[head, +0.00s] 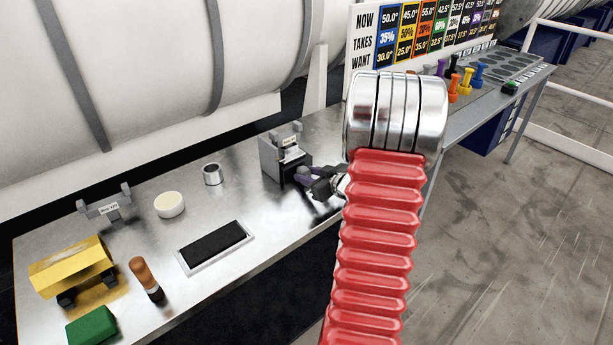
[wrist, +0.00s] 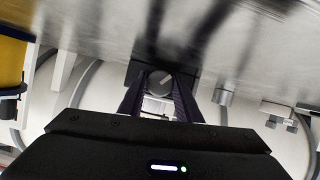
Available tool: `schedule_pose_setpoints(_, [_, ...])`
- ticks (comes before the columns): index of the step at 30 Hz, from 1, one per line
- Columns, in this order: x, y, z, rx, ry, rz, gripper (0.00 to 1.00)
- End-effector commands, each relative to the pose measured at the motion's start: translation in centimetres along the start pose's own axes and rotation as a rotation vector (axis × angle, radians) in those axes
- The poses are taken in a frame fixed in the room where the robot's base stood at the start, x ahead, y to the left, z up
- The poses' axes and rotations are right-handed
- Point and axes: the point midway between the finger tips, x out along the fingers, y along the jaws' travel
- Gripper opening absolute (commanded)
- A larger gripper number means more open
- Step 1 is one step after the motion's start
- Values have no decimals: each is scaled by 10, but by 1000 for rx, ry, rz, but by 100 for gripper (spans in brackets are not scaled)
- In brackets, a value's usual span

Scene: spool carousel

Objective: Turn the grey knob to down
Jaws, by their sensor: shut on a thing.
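The grey knob (head: 303,173) sits on the front of a dark grey box (head: 272,160) towards the back right of the metal bench. In the wrist view the knob (wrist: 158,84) is round, with a pale pointer line slanting to the upper right of that picture. My gripper (head: 310,180) is at the box's front, its dark fingers shut on the knob. In the wrist view the fingers of my gripper (wrist: 160,80) lie on the knob's left and right sides. My red arm hides part of the bench to the right.
A metal cup (head: 212,174), a white round dish (head: 169,205), a black pad (head: 213,246), a yellow block (head: 72,268), a brown-handled tool (head: 145,277) and a green block (head: 92,326) stand on the bench. Coloured pegs (head: 461,82) and a sign board (head: 424,32) are at the back right.

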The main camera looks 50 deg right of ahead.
Motion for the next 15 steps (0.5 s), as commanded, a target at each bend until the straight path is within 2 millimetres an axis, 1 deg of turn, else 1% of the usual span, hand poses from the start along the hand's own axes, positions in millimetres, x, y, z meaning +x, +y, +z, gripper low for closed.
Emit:
schedule_pose_setpoints(10, [0, 0, 0, -16, 0, 6, 8])
schedule_pose_setpoints(11, [0, 0, 0, -16, 0, 6, 31])
schedule_pose_setpoints(15, [0, 0, 0, -16, 0, 6, 41])
